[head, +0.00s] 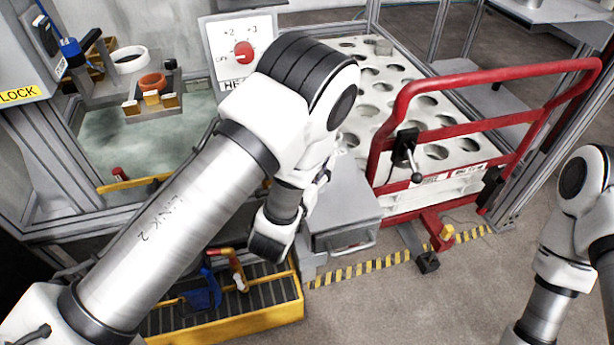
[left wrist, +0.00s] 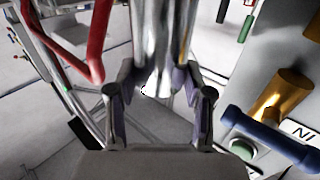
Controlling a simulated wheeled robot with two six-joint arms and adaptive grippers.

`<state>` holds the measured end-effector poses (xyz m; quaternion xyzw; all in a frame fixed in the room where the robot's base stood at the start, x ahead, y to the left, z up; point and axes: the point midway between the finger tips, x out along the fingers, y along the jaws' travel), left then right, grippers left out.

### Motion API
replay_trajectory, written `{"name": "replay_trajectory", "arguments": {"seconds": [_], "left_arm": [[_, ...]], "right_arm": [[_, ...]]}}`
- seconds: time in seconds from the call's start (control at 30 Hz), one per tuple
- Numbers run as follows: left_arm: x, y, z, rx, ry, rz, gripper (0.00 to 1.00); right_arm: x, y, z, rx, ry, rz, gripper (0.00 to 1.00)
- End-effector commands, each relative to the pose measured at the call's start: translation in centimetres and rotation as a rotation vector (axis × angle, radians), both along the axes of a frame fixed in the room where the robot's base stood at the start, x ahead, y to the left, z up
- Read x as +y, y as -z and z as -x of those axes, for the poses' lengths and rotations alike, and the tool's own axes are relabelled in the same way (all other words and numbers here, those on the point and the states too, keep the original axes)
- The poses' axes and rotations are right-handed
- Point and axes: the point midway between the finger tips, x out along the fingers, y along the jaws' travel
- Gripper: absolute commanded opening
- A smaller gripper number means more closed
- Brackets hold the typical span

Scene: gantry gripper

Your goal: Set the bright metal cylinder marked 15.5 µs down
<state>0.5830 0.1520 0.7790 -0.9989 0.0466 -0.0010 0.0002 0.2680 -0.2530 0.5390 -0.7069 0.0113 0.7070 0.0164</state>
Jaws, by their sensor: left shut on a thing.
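A bright metal cylinder (left wrist: 163,40) stands between the fingers of my left gripper (left wrist: 160,82) in the left wrist view. The gripper is shut on it, and the cylinder runs up out of the top of that view. No marking on it can be read. In the head view my left arm hides the gripper and the cylinder. My right arm shows at the right edge of the head view, but its gripper is out of the frame.
A white rack with round holes (head: 461,147) stands behind a red tube rail (head: 484,76). A grey box with a handle (head: 345,213) is beside my left wrist. A yellow grated tray (head: 255,322) is below. A red-knob panel (head: 243,52) and a tank (head: 140,150) are left.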

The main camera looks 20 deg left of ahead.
Motion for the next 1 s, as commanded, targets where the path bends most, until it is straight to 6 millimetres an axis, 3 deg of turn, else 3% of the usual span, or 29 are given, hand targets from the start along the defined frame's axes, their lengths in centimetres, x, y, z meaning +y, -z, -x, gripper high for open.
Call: {"name": "replay_trajectory", "arguments": {"seconds": [0.03, 0.43, 0.83, 0.87, 0.9, 1.0], "left_arm": [[0.6, 0.7, -0.8, -0.003, -0.005, 0.005, 0.00], [3.4, 3.6, -5.0, -0.002, -0.002, 0.001, 0.00], [3.7, 4.4, -5.4, -0.002, 0.000, -0.001, 0.00], [3.7, 4.5, -5.4, 0.001, 0.000, -0.001, 0.54], [3.7, 4.4, -5.4, 0.001, 0.000, -0.001, 0.61], [3.7, 4.4, -5.4, 0.001, 0.000, -0.001, 0.61]], "right_arm": [[0.0, 0.8, 0.0, 0.001, 0.000, 0.000, 0.00], [0.0, 1.0, 0.0, 0.000, 0.000, 0.000, 0.00], [0.0, 1.3, 0.0, 0.000, 0.000, 0.000, 0.00], [0.0, 1.3, 0.0, 0.000, 0.000, 0.000, 0.00], [0.0, 1.2, 0.0, 0.000, 0.000, 0.000, 0.00], [0.0, 1.2, 0.0, 0.000, 0.000, 0.000, 0.00]]}}
